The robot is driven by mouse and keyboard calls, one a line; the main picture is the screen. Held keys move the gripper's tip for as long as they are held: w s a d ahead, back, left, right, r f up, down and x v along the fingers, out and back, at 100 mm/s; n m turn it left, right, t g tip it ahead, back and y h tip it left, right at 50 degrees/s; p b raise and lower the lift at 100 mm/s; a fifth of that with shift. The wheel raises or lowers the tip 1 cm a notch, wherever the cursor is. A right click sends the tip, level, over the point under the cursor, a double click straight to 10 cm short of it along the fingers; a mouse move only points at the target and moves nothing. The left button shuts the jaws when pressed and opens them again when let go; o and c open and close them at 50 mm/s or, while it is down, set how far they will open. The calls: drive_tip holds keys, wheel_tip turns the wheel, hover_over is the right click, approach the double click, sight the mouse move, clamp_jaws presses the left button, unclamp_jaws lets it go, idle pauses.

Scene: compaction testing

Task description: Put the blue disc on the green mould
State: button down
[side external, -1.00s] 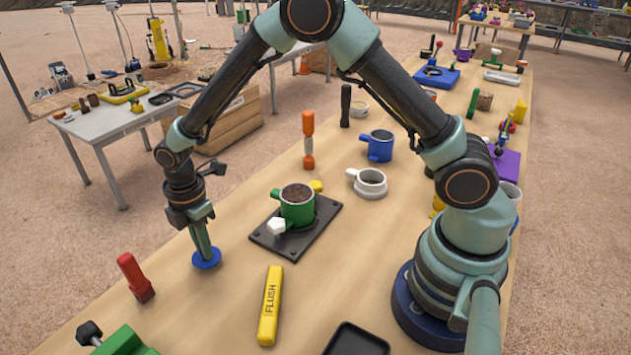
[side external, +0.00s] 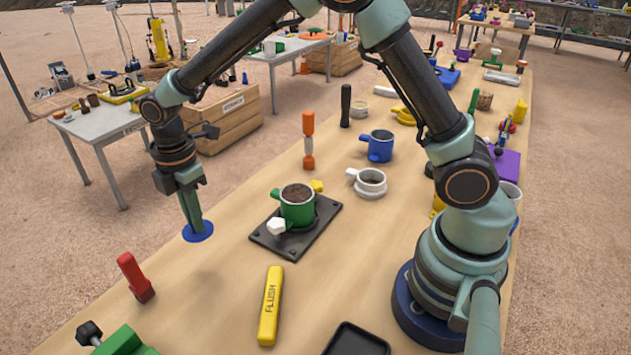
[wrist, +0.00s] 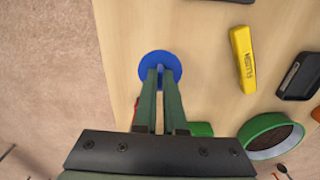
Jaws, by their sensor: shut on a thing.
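The blue disc (side external: 199,232) is flat and round, held level at the tips of my gripper (side external: 193,219) near the table's left edge. It appears raised above the table, with a faint shadow below. In the wrist view, the disc (wrist: 147,64) shows beyond my gripper (wrist: 161,73), whose two fingers are close together on its middle; the exact grip is partly hidden. The green mould (side external: 297,211), filled with brown soil, stands upright on a black base plate (side external: 321,234), to the right of my gripper. The mould's green rim shows at the lower right of the wrist view (wrist: 247,130).
A yellow FLUSH bar (side external: 270,305) and a black tray (side external: 356,340) lie in front. An orange-and-white upright piece (side external: 308,140), a blue cup (side external: 379,146) and a white cup (side external: 371,184) stand behind the mould.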

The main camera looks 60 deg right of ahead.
drive_tip(key=s+d+r, duration=0.2)
drive_tip(key=d+r, duration=0.3)
drive_tip(key=d, duration=0.5)
wheel_tip(320, 180, up, 3)
hover_over(297, 193)
drive_tip(key=shift+r, duration=0.15)
drive_tip(key=shift+f, duration=3.8)
drive_tip(key=shift+f, duration=0.6)
drive_tip(key=c, duration=1.3)
unclamp_jaws()
